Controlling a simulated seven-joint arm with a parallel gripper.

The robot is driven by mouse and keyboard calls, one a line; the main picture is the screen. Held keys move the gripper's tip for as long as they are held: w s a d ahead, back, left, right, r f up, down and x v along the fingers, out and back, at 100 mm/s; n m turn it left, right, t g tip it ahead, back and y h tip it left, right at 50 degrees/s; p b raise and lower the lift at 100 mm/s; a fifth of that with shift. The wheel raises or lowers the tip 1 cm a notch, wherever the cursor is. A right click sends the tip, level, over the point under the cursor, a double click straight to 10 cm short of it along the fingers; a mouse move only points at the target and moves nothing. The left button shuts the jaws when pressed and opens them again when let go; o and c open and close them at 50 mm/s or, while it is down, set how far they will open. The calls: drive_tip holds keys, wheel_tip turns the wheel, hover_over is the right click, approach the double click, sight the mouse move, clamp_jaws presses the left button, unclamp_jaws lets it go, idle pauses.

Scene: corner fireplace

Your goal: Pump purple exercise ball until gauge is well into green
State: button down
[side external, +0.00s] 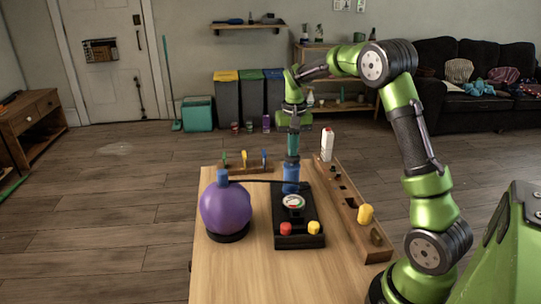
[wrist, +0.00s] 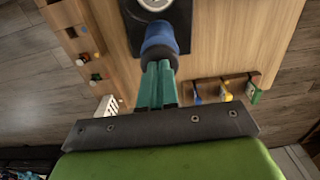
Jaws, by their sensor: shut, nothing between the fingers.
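The purple exercise ball (side external: 226,208) sits on a black round base at the left of the wooden table, with a blue cap (side external: 222,176) on top. Right of it is a black pump unit (side external: 299,241) with a gauge (side external: 293,201), a red knob (side external: 286,228) and a yellow knob (side external: 313,227). The gauge, partly cut off in the wrist view (wrist: 155,3), is too small to read. A blue pump plunger (side external: 291,173) stands behind it. My gripper (side external: 292,157) is shut and empty, pointing down at its top; contact cannot be told.
A dark hose (side external: 262,181) runs between ball and pump. A wooden rack with colored pieces (side external: 244,167) stands at the back left. The table's front is clear.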

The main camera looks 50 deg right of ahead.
drive_tip(key=shift+r, duration=2.9)
drive_tip(key=shift+f, duration=0.1)
drive_tip(key=shift+f, duration=3.2)
drive_tip(key=shift+r, duration=3.3)
drive_tip(key=shift+f, duration=3.35)
drive_tip(key=shift+r, duration=3.35)
drive_tip(key=shift+f, duration=0.15)
